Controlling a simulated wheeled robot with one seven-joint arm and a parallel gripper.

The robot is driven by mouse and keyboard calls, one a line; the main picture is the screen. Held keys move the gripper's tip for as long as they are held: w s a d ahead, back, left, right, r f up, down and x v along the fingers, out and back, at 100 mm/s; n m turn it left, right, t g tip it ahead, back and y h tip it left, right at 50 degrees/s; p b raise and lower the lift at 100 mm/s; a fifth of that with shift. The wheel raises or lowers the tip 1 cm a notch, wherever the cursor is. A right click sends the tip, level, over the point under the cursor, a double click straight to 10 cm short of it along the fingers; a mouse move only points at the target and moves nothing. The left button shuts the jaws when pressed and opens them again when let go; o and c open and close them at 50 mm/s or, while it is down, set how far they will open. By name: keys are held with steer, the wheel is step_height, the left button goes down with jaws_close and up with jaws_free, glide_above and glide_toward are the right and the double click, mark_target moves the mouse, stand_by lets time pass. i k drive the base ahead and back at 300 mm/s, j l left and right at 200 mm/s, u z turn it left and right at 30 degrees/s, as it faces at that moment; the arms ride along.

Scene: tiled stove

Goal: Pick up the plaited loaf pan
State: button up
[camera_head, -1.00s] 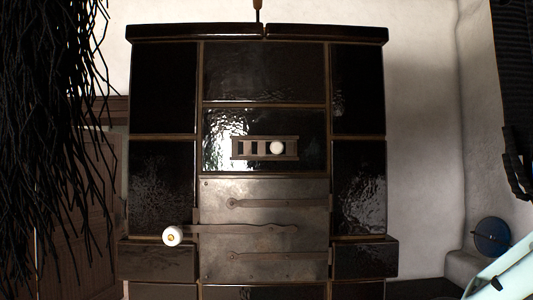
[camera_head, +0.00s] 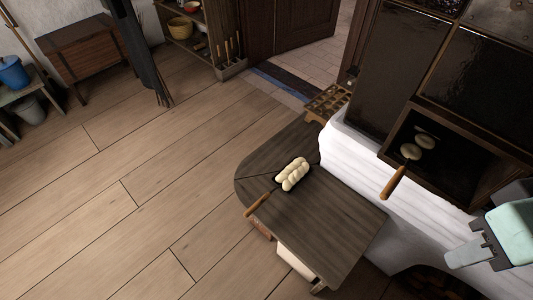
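The plaited loaf pan (camera_head: 259,203) has a brown handle and lies on a dark wooden table (camera_head: 340,215) in the middle of the view. A pale plaited loaf (camera_head: 293,174) rests on it and hides most of its dark plate. The handle points down and left, towards the table's edge. My gripper (camera_head: 462,256) shows at the lower right, with a mint-green and grey body. It is well to the right of the pan and apart from it. Its fingers are too unclear to tell whether they are open.
A second pan with a brown handle (camera_head: 394,181) and pale round loaves (camera_head: 416,146) sits in a dark tiled stove niche (camera_head: 455,150). A white ledge (camera_head: 358,160) runs between table and stove. A wooden rack (camera_head: 328,101) stands behind the table. The plank floor (camera_head: 150,200) is clear on the left.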

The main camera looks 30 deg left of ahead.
mark_target(290, 177)
steer(key=i+j+u, duration=0.1)
steer(key=u, duration=0.95)
